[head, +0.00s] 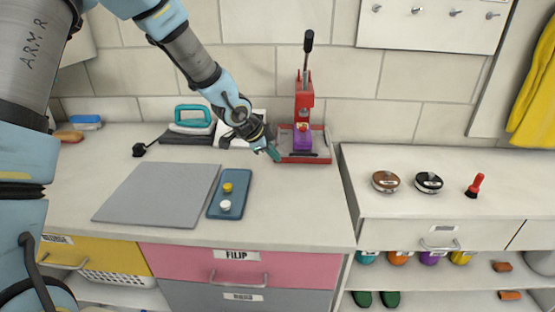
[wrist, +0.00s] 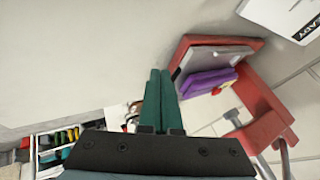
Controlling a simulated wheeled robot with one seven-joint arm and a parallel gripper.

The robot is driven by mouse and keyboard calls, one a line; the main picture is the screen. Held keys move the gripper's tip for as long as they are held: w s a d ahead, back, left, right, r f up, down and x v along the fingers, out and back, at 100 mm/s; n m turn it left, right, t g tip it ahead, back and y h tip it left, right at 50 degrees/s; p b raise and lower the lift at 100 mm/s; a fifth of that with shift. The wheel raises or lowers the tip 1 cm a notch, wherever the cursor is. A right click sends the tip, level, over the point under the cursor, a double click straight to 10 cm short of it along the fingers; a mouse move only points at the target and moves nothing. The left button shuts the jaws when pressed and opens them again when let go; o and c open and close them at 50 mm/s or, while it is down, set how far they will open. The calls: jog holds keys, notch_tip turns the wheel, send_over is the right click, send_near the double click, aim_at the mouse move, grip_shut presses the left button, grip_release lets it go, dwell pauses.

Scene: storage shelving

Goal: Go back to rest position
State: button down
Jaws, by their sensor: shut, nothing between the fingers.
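My gripper (head: 273,153) is at the end of my arm, which reaches in from the upper left in the head view. Its green fingers are together and hold nothing. It is above the counter, just left of the red lever press (head: 304,106). In the wrist view the closed green fingers (wrist: 157,100) point toward the counter, with the red press (wrist: 262,95) to their right. A purple piece (head: 302,140) with a red and yellow top sits on the press base; it also shows in the wrist view (wrist: 207,82).
A grey mat (head: 158,194) and a blue tray (head: 230,190) with a yellow and a white round piece lie on the counter (head: 290,205).

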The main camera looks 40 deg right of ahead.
jog(key=w+v, duration=0.1)
jog(key=v, duration=0.6)
jog(key=w+a+n+t+y, duration=0.15)
jog(key=a+n, duration=0.25)
jog(key=a, duration=0.5)
jog(key=w+a+n+y, duration=0.2)
jog(key=a+n, duration=0.2)
jog(key=a, duration=0.4)
jog(key=w+a+n+y, duration=0.1)
jog(key=a+n+y, duration=0.15)
jog(key=a, duration=0.65)
jog(key=s+a+r+n, duration=0.1)
jog(key=s+a+n, duration=0.3)
jog(key=a+n, duration=0.2)
jog(key=s+a+r+n+g+y, duration=0.1)
jog(key=s+a+n, duration=0.3)
jog(key=a+n, duration=0.3)
jog(key=a, duration=0.4)
